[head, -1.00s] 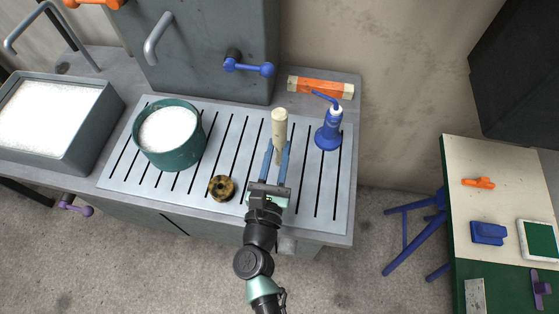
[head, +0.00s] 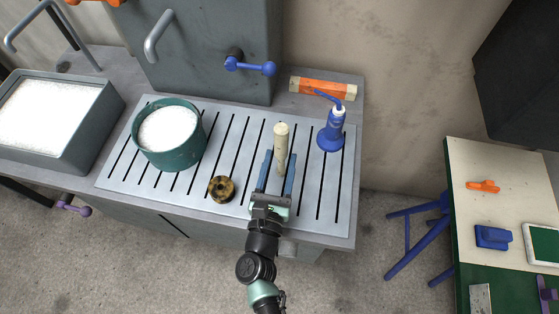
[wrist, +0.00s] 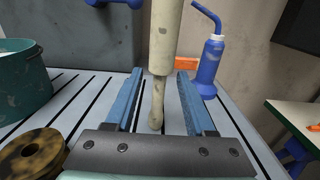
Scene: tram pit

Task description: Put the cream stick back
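The cream stick (head: 281,142) is upright on the grey slotted plate (head: 232,135), with its thick part up and a thinner, rounded part down. It also shows in the wrist view (wrist: 158,60), with its lower end near the plate. My gripper (head: 280,153) is open, its two blue fingers on either side of the stick. In the wrist view (wrist: 160,72) there is a gap between the stick and each finger. I cannot tell exactly how the stick's foot is seated.
A blue bottle (head: 330,134) stands right of the stick. A brown mottled ring (head: 221,189) lies left of my gripper, and a green pot (head: 170,157) of white foam stands farther left. An orange-and-cream block (head: 323,88) lies behind, near the wall.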

